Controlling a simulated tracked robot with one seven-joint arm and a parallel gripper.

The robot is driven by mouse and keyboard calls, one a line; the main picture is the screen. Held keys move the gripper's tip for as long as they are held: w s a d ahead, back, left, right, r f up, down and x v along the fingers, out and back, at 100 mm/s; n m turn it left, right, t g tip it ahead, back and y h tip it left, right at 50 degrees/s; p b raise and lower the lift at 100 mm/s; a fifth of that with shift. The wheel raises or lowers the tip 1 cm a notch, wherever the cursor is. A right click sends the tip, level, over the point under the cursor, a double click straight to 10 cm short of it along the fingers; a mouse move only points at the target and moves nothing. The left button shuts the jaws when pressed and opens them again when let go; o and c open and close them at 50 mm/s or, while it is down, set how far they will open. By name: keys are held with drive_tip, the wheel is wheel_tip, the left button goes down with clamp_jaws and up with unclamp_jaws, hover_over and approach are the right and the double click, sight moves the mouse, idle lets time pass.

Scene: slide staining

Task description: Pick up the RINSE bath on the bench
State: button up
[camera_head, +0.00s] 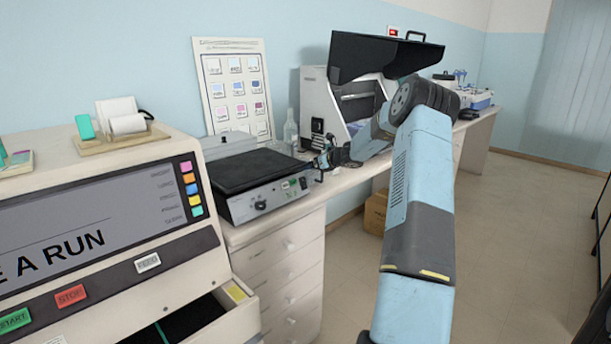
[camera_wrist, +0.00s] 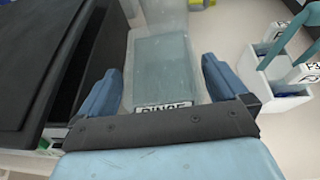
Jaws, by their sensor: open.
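The RINSE bath (camera_wrist: 160,58) is a translucent, pale box in the wrist view, with a white label reading RINSE at its near end. The lower edge of the label is covered by my gripper's dark crossbar. My gripper (camera_wrist: 161,72) is open, with one blue finger at the left of the bath and one at the right. I cannot tell whether either finger touches it. In the head view my gripper (camera_head: 327,158) is low over the bench, just right of the black-topped instrument. I cannot make out the bath there.
The black-topped instrument (camera_head: 251,171) stands on the bench (camera_head: 345,181). A clear bottle (camera_head: 290,130) and a white machine (camera_head: 325,112) stand behind. In the wrist view a white holder with a teal handle (camera_wrist: 272,92) is at the right, and a dark slab (camera_wrist: 40,60) at the left.

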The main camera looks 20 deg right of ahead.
drive_tip(key=shift+w+a+f, duration=0.25)
drive_tip(key=shift+w, duration=0.3)
drive_tip(key=shift+r, duration=0.1)
drive_tip(key=c, duration=1.7)
